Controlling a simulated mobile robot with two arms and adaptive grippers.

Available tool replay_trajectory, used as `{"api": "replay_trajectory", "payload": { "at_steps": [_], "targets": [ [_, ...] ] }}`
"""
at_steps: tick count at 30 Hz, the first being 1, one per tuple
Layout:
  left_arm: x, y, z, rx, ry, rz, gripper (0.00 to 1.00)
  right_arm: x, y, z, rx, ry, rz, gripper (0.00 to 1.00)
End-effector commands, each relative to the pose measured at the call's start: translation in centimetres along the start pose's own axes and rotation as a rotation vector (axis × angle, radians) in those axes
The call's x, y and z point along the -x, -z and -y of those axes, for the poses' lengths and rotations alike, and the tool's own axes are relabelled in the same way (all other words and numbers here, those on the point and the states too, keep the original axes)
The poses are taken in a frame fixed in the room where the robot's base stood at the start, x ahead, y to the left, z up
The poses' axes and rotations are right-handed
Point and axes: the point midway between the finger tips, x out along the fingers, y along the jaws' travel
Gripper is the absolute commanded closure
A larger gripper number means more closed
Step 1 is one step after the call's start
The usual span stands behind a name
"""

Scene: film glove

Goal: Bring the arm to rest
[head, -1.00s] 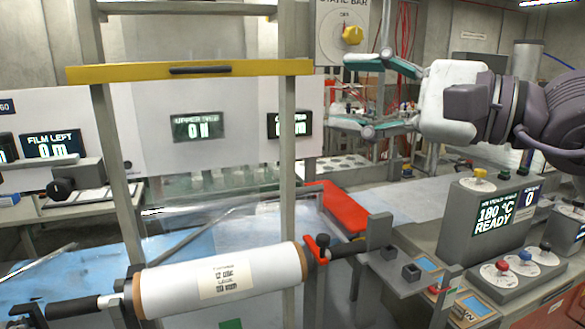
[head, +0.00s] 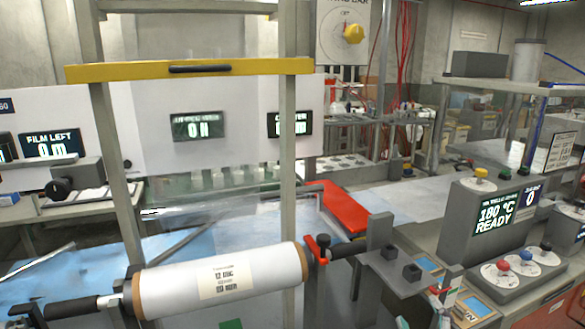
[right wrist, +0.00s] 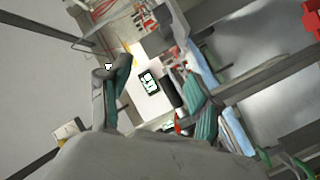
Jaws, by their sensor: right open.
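My right gripper (right wrist: 158,88) shows in the right wrist view, with its two teal-padded fingers spread apart. It is open, and nothing is held between the fingers. Beyond them, a white panel with a lit display (right wrist: 148,82) shows at a tilt. In the head view I cannot make out the right arm or its gripper for sure. My left gripper is in neither view.
In the head view a white film roll (head: 222,280) lies across the front, below a yellow bar (head: 190,70). A red part (head: 345,207) is behind the roll. A console (head: 490,215) reading 180 °C READY stands right. A yellow knob (head: 353,34) is at the top.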

Motion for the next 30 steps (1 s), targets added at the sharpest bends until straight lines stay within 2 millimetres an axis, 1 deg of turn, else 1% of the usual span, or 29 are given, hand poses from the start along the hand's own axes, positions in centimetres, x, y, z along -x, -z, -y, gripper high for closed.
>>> {"api": "replay_trajectory", "payload": {
  "at_steps": [1, 2, 3, 5, 6, 8, 9, 11, 12, 15, 17, 19, 21, 26, 29, 30],
  "targets": [
    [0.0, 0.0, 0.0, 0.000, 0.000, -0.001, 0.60, 1.2, -3.1, 2.4, -0.063, 0.080, 0.105, 0.36],
    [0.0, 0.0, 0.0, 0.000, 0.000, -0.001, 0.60, 2.0, -4.8, 3.8, -0.101, 0.125, 0.168, 0.36],
    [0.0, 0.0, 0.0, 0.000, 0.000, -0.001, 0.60, 3.2, -6.9, 5.5, -0.147, 0.183, 0.249, 0.36],
    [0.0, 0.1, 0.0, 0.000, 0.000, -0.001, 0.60, 5.3, -9.6, 7.9, -0.210, 0.262, 0.364, 0.36],
    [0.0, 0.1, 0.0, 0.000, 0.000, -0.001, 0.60, 6.8, -11.2, 9.3, -0.243, 0.309, 0.435, 0.36],
    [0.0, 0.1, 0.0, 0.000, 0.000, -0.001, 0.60, 8.9, -13.1, 11.1, -0.291, 0.372, 0.530, 0.36],
    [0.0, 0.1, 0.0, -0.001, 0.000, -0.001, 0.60, 10.3, -14.1, 12.1, -0.316, 0.408, 0.587, 0.36],
    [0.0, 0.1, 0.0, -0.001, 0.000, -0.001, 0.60, 12.4, -15.5, 13.5, -0.351, 0.457, 0.667, 0.36],
    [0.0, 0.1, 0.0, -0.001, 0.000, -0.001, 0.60, 13.8, -16.2, 14.3, -0.371, 0.488, 0.717, 0.36],
    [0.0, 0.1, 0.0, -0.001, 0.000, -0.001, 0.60, 17.0, -17.8, 15.9, -0.416, 0.556, 0.832, 0.36],
    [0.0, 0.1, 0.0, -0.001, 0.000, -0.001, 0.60, 19.0, -18.5, 16.8, -0.440, 0.595, 0.896, 0.36],
    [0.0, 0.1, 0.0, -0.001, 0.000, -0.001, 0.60, 21.3, -19.2, 17.7, -0.465, 0.639, 0.973, 0.36],
    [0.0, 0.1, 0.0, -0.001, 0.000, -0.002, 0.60, 20.3, -20.5, 19.2, -0.461, 0.641, 0.978, 0.36],
    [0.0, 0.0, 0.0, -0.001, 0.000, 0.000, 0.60, 18.8, -23.7, 22.7, -0.453, 0.649, 0.993, 0.36],
    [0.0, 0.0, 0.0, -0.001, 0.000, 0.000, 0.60, 18.0, -26.2, 25.3, -0.448, 0.656, 1.005, 0.36],
    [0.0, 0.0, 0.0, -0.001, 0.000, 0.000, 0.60, 17.8, -27.3, 26.4, -0.445, 0.660, 1.011, 0.36]
  ]
}}
